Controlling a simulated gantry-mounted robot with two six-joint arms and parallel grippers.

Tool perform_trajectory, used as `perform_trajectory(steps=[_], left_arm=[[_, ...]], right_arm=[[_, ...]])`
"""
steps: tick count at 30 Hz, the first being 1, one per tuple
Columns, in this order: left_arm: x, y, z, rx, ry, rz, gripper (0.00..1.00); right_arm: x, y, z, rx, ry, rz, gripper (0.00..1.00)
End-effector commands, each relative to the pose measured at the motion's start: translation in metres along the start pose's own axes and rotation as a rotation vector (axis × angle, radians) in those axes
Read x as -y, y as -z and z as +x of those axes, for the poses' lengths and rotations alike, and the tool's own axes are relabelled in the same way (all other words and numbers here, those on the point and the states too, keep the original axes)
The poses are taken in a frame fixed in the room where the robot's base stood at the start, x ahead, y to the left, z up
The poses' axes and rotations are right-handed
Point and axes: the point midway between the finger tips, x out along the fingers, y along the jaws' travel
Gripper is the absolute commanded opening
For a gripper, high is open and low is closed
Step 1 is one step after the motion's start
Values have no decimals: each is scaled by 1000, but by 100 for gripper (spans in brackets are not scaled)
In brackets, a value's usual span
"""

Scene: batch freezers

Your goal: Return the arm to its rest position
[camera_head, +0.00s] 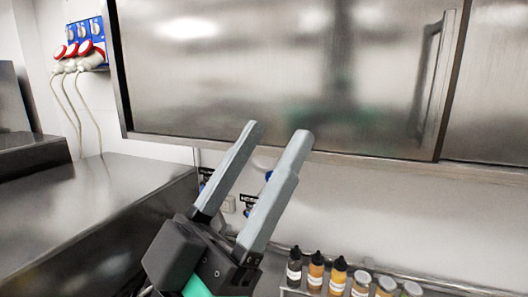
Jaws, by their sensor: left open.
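My left gripper (277,133) is in the middle of the head view, pointing up and slightly right. Its two long grey fingers are apart with nothing between them. It is in front of the white wall and the lower part of a steel cabinet door. The fingertips overlap the door's lower edge in the picture; I cannot tell how far they are from it. My right gripper is not in view.
A steel cabinet (270,65) with a vertical handle (432,75) spans the top. Several small bottles and jars stand on a rack (455,291) at the bottom right. A steel counter (85,215) is at left, clear on top. Plugged sockets (85,32) hang upper left.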

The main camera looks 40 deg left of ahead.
Motion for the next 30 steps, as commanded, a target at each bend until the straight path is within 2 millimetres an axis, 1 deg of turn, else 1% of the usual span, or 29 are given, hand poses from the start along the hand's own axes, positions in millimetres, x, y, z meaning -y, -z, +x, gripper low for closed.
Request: perform_trajectory(steps=[4,7,8,11,12,15,18,20,24,30], left_arm=[[1,1,2,1,2,4,59],[1,13,15,1,3,5,59],[1,19,21,1,3,5,59],[1,44,49,0,4,6,59],[2,56,61,0,4,6,59],[2,83,91,0,4,7,59],[2,99,108,0,4,7,59],[2,101,111,0,4,7,59],[2,97,106,1,5,8,59],[2,96,106,1,5,8,59]], right_arm=[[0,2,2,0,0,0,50],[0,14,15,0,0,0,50],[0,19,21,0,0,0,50],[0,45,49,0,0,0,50],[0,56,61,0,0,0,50],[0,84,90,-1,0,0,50],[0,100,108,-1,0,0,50],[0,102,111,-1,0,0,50],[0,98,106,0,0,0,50],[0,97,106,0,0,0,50]])
